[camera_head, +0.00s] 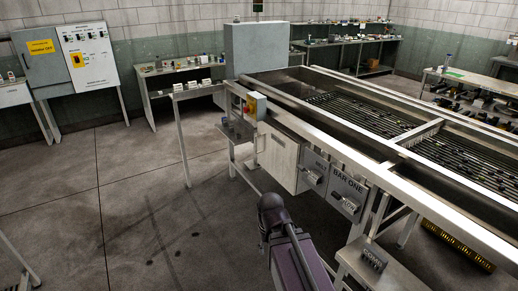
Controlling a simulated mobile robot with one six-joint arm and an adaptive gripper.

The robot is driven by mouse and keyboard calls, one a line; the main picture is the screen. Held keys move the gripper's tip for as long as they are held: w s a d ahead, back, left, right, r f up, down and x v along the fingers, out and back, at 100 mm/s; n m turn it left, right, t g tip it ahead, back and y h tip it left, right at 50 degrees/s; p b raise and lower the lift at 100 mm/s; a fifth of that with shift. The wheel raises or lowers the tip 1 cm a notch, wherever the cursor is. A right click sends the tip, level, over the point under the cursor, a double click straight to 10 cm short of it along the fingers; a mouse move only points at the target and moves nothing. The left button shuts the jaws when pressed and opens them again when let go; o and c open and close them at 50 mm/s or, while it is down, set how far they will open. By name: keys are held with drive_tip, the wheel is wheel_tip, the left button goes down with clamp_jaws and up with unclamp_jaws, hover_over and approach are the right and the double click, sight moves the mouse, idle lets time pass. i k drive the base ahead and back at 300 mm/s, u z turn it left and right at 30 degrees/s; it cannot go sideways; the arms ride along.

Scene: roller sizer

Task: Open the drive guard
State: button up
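The roller sizer (345,155) is a long metal frame with dark rollers, running from the centre to the right. A pale, plain panel (278,157) hangs on its near side and looks shut; I cannot tell whether it is the drive guard. Beside it are two grey boxes, one marked BELT (313,172) and one marked BAR ONE (347,195), each with a small fitting on its front. My arm rises from the bottom centre, in front of the sizer, with a dark joint and a purple link. My gripper's fingers cannot be made out.
A control box with a red button (256,105) is on the sizer's near corner. A small stand (385,277) is at the bottom right. A bench (180,68) and wall cabinets (42,62) stand at the back left. The floor at left centre is clear.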

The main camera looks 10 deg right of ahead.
sight(277, 154)
drive_tip(key=k, duration=1.25)
drive_tip(key=z, duration=0.5)
drive_tip(key=i, duration=2.3)
drive_tip(key=u, duration=0.5)
